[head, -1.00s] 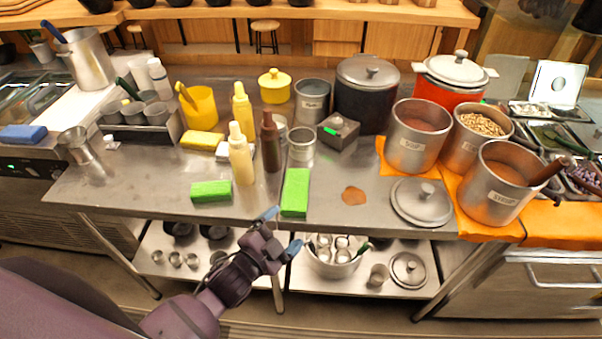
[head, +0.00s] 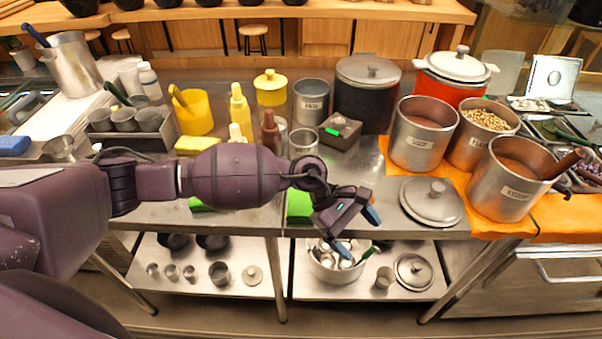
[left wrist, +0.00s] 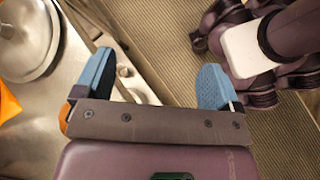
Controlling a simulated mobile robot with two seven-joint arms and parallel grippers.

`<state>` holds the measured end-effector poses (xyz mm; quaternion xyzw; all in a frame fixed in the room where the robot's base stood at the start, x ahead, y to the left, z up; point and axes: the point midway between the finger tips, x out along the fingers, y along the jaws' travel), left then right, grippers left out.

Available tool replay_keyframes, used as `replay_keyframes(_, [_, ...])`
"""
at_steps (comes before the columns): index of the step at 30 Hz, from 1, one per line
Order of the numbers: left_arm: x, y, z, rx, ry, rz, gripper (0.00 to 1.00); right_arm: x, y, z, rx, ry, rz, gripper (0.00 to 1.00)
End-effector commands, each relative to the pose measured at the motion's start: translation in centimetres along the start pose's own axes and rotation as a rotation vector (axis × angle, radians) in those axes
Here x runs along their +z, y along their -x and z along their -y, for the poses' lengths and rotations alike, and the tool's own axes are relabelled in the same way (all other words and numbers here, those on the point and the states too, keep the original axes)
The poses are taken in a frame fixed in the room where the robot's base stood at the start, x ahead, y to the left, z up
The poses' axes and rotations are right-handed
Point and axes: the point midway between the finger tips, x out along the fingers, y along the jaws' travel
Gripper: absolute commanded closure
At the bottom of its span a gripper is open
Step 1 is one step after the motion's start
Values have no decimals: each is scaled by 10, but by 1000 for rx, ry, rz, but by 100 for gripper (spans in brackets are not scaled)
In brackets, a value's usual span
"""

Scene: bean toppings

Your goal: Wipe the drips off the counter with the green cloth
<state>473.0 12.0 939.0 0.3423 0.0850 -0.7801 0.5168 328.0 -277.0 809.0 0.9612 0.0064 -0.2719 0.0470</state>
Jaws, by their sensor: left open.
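A flat green piece (head: 299,206), likely the green cloth, lies near the counter's front edge, partly hidden behind my left arm. A second green block (head: 197,204) is mostly covered by the arm further left. My left gripper (head: 358,231) is open and empty at the counter's front edge, right of the green piece. It also shows open in the left wrist view (left wrist: 157,68), with nothing between its blue fingertips. The brown drip is hidden behind the gripper in the head view; an orange-brown patch (left wrist: 66,116) shows beside a finger in the wrist view. My right gripper is not in view.
A steel lid (head: 432,203) lies on the counter right of my gripper. Steel pots (head: 422,140) stand on orange cloths (head: 487,217) beyond it. Sauce bottles (head: 241,112) and a black pot (head: 366,105) stand behind. A lower shelf (head: 310,289) holds a pot and small cups.

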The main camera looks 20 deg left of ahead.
Motion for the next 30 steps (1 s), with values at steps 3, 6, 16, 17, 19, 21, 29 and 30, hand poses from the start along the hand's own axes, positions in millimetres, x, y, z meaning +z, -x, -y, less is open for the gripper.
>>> replay_keyframes(3, [-42, 33, -7, -144, -247, -241, 11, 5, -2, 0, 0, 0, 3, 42])
replay_keyframes(6, [-72, 67, -14, -270, -410, -415, 11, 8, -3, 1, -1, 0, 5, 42])
replay_keyframes(16, [-116, 151, -33, -532, -645, -723, 11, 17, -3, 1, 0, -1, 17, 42])
replay_keyframes(17, [-117, 154, -34, -540, -650, -730, 11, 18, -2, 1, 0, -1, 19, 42])
replay_keyframes(19, [-119, 156, -34, -550, -656, -739, 11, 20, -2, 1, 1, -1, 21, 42])
replay_keyframes(21, [-121, 155, -33, -552, -658, -740, 11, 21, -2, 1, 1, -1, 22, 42])
replay_keyframes(29, [-136, 140, -28, -550, -655, -736, 11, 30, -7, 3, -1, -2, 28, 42])
replay_keyframes(30, [-140, 138, -27, -550, -655, -736, 11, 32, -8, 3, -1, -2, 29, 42])
